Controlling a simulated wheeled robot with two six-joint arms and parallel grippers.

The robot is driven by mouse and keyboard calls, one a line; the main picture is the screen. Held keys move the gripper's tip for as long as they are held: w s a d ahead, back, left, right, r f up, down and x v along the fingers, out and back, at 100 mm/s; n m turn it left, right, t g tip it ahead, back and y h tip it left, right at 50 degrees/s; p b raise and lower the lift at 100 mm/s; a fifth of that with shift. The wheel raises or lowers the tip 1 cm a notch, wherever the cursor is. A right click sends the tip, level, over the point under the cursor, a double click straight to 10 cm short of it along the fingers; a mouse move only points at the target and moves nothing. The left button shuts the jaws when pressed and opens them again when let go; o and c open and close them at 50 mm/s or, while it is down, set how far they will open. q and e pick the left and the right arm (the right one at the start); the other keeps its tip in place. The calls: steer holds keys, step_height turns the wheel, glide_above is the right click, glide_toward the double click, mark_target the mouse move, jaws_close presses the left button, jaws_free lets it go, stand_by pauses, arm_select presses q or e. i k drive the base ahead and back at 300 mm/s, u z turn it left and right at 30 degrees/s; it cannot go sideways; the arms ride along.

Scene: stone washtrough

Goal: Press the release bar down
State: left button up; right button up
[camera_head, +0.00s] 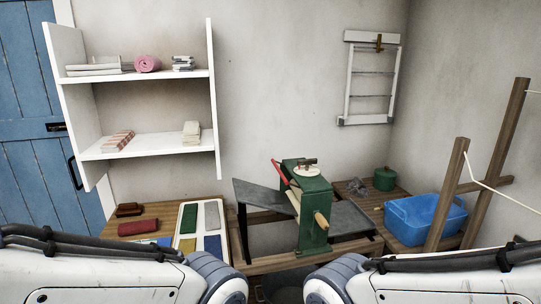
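A green wringer-like machine (314,222) stands on the wooden bench in the middle. A slim red bar (281,173) slants up and to the left from its left side; it looks like the release bar, and it is raised. A pale roller or strip shows below the red bar, partly hidden by the green body. A wooden handle (322,220) sticks out of the front, and a white disc with a dark knob (306,169) is on top. Both my arms show at the bottom left and bottom right, but neither gripper is in view.
Dark sloping trays flank the machine, left (258,195) and right (350,218). A board with coloured cloths (188,218) lies left. A blue tub (425,217), a green pot (385,178) and wooden posts (448,200) stand right. White shelves (150,143) are behind.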

mark_target(279, 171)
steer(key=i, duration=1)
steer(key=k, duration=0.5)
steer(key=u, duration=0.75)
steer(key=i, duration=0.7)
steer(key=z, duration=0.65)
